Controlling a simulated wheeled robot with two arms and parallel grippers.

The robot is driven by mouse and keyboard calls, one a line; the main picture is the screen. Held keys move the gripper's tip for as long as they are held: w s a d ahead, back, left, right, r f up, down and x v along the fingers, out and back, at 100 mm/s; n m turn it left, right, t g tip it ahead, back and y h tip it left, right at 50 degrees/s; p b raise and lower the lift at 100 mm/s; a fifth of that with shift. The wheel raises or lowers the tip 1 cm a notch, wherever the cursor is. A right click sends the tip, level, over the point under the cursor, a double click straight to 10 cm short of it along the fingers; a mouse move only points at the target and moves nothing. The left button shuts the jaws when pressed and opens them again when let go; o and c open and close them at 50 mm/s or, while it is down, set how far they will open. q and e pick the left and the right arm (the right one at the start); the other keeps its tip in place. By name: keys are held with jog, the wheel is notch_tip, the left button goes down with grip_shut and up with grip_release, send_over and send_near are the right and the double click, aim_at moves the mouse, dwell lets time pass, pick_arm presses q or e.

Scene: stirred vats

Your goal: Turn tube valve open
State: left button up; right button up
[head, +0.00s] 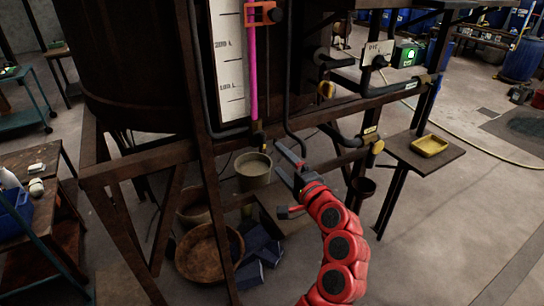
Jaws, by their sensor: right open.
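A pink sight tube (251,75) stands upright beside a white scale board (228,60) on the vat stand. A small dark and yellowish fitting (258,135) sits below the tube's lower end; I cannot tell how its handle is turned. My right gripper (281,162), on a red arm from the lower right, is open and empty. In the picture it is below and right of that fitting, with its fingers pointing up and left. Depth between them is hard to tell. My left gripper is not in view.
Dark pipes and a beam (300,118) cross near my right gripper. A bucket (253,172) and a wide brown bowl (207,250) stand below the frame. A yellow tray (429,145) lies on a side shelf at right. The floor at lower right is clear.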

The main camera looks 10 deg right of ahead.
jog(key=p+v, duration=0.6)
jog(key=v, duration=0.2)
jog(key=shift+p, duration=0.35)
